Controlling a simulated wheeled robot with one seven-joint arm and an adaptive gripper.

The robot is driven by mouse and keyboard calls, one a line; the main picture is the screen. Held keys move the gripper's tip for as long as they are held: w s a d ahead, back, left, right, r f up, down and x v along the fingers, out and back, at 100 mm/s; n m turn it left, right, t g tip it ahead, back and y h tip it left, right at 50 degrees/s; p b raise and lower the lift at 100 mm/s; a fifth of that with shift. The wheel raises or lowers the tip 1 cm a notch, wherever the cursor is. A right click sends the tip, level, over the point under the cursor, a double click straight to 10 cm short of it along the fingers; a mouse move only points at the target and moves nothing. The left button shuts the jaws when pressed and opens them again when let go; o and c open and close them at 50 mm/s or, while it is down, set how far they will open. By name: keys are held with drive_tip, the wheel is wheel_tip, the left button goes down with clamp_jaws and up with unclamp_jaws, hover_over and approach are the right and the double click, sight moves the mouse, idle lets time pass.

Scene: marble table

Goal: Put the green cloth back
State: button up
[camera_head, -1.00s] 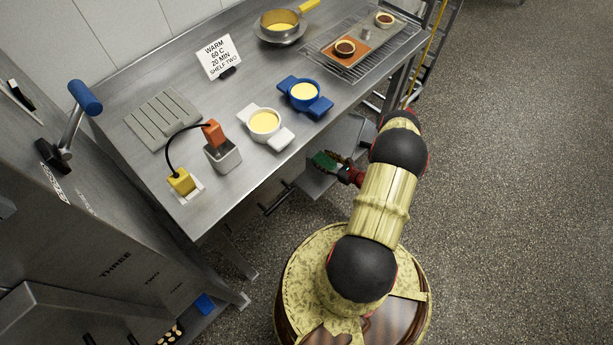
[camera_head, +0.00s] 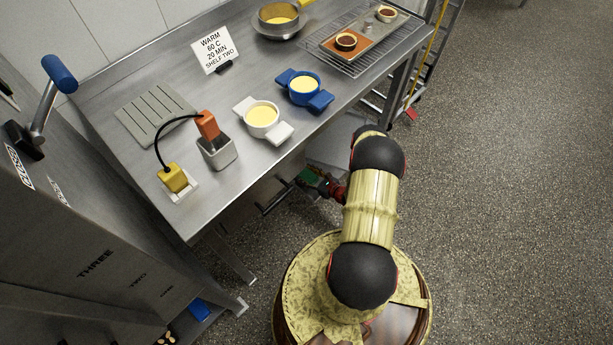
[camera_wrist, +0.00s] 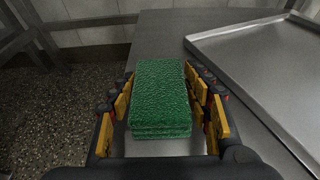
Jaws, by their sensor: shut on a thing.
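The green cloth (camera_wrist: 159,108) is a thick folded block in the wrist view. My gripper (camera_wrist: 161,84) is shut on it, with yellow-and-black fingers along its left and right sides. In the head view the cloth (camera_head: 307,175) is a small green patch by the table's front edge, at the end of my gripper (camera_head: 318,181). In the wrist view a flat grey shelf (camera_wrist: 163,35) lies beyond and below the cloth. I cannot tell whether the cloth touches it.
A metal tray (camera_wrist: 262,45) lies on the shelf at the right. The steel table (camera_head: 150,95) carries a blue pot (camera_head: 304,89), a white pot (camera_head: 262,120), a grooved board (camera_head: 150,110), a sign (camera_head: 214,50) and a wire rack (camera_head: 372,58). Speckled floor is open at the right.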

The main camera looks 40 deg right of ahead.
sight(316, 179)
drive_tip(key=shift+r, duration=0.1)
drive_tip(key=shift+f, duration=0.25)
drive_tip(key=o, duration=1.2)
drive_tip(key=shift+o, duration=0.2)
drive_tip(key=p+v, duration=0.1)
drive_tip(key=v, duration=0.2)
drive_tip(key=r+p+v, duration=0.1)
drive_tip(key=p+v, duration=0.1)
drive_tip(key=v, duration=0.2)
drive_tip(key=shift+w, duration=0.25)
drive_tip(key=shift+s+p, duration=0.35)
drive_tip(key=shift+s, duration=0.15)
drive_tip(key=shift+a, duration=0.1)
drive_tip(key=shift+s, duration=0.1)
